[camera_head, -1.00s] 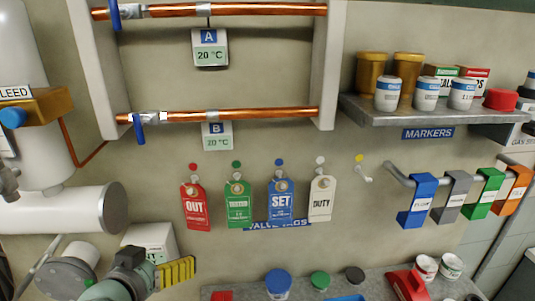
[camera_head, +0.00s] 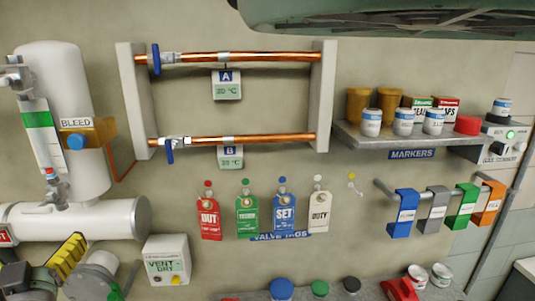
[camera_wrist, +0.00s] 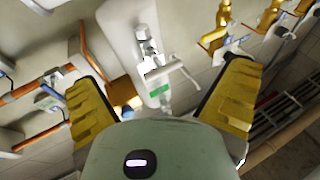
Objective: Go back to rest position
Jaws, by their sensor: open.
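My gripper (camera_wrist: 160,105) is open, with its two yellow ribbed fingers spread wide and nothing between them in the wrist view. In the head view part of it shows at the lower left, with a yellow ribbed finger (camera_head: 68,255). It is below the white horizontal vessel (camera_head: 85,220) and left of the white VENT DRY box (camera_head: 166,261). I cannot tell from the head view how far it is from them.
Copper pipes A (camera_head: 240,57) and B (camera_head: 240,139) with blue handles run along the wall. Valve tags (camera_head: 284,213) hang below them. A shelf of jars (camera_head: 405,142) and coloured hooked blocks (camera_head: 437,210) are at right. A counter with jars (camera_head: 281,290) lies below.

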